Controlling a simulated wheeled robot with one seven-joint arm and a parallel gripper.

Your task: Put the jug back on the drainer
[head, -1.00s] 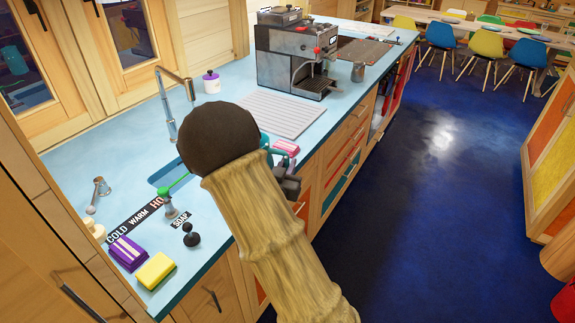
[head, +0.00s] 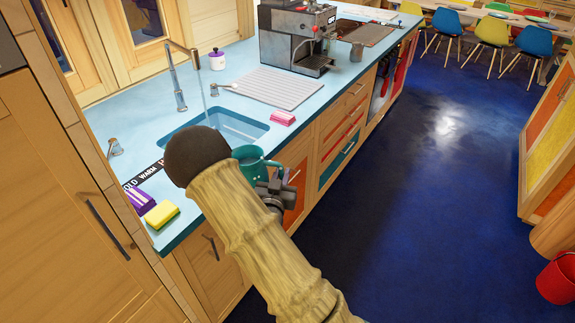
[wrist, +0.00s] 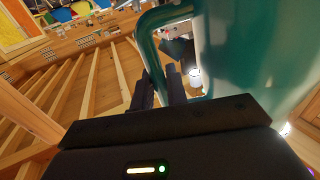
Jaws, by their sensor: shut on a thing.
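My gripper (head: 274,184) is shut on the handle of a teal-green jug (head: 249,158). My arm hides part of the jug in the head view. The jug is in front of the sink, by the counter's front edge. In the wrist view the jug (wrist: 255,50) fills the upper right, and my gripper's dark fingers (wrist: 160,90) are at its loop handle. The drainer (head: 272,88) is a pale grey ribbed mat lying flat on the blue counter, beyond the sink. Its visible top is bare. The jug is apart from it, nearer to me.
The sink (head: 215,125) with a tall tap (head: 180,75) lies between the jug and the drainer. A pink sponge (head: 282,118) lies before the drainer, and a coffee machine (head: 297,40) stands behind it. A purple-lidded pot (head: 217,60) is at the back.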

